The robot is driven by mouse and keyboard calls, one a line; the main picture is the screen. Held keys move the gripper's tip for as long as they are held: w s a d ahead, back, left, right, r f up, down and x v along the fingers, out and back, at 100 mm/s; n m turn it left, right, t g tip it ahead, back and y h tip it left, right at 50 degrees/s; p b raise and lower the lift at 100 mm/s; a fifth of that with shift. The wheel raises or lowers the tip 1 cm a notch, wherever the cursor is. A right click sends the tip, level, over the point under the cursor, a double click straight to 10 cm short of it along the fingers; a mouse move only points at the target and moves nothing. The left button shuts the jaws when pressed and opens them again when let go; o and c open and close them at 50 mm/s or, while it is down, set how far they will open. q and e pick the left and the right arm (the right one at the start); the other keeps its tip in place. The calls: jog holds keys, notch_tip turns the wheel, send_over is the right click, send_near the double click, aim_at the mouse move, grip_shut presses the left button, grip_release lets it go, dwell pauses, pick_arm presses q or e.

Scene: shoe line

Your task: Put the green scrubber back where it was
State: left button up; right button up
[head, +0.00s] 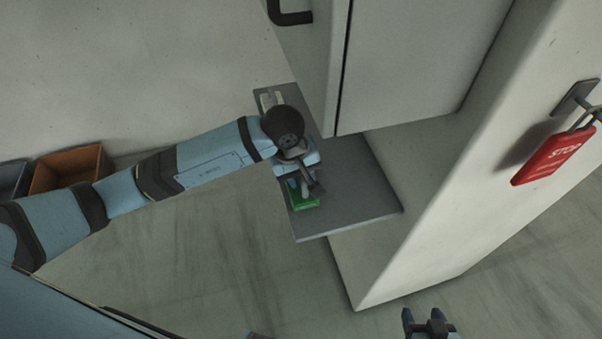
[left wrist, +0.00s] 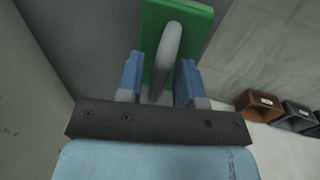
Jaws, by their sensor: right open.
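The green scrubber (head: 308,204) has a green block and a pale grey handle. It is at the front left part of a grey shelf (head: 365,202). My left gripper (head: 300,183) is right at the scrubber, partly hidden by its own wrist. In the left wrist view, its two blue fingers (left wrist: 158,85) stand apart on either side of the handle of the scrubber (left wrist: 197,20), with visible gaps, so it looks open. I cannot tell whether the block rests fully on the shelf. My right gripper (head: 430,324) is open and empty at the bottom edge of the head view.
A small pale object (head: 271,99) lies at the shelf's far end. A pale cabinet (head: 410,70) with a dark handle stands over the shelf. A red STOP tag (head: 556,154) hangs at right. An orange bin (head: 72,168) stands at left. The floor before the shelf is clear.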

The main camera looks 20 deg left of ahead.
pick_arm(q)
jog(key=shift+o, duration=0.2)
jog(key=shift+r, duration=0.15)
jog(key=b+v, duration=0.1)
jog(key=v, duration=1.1)
jog(key=shift+b, duration=0.4)
jog(key=shift+d, duration=0.1)
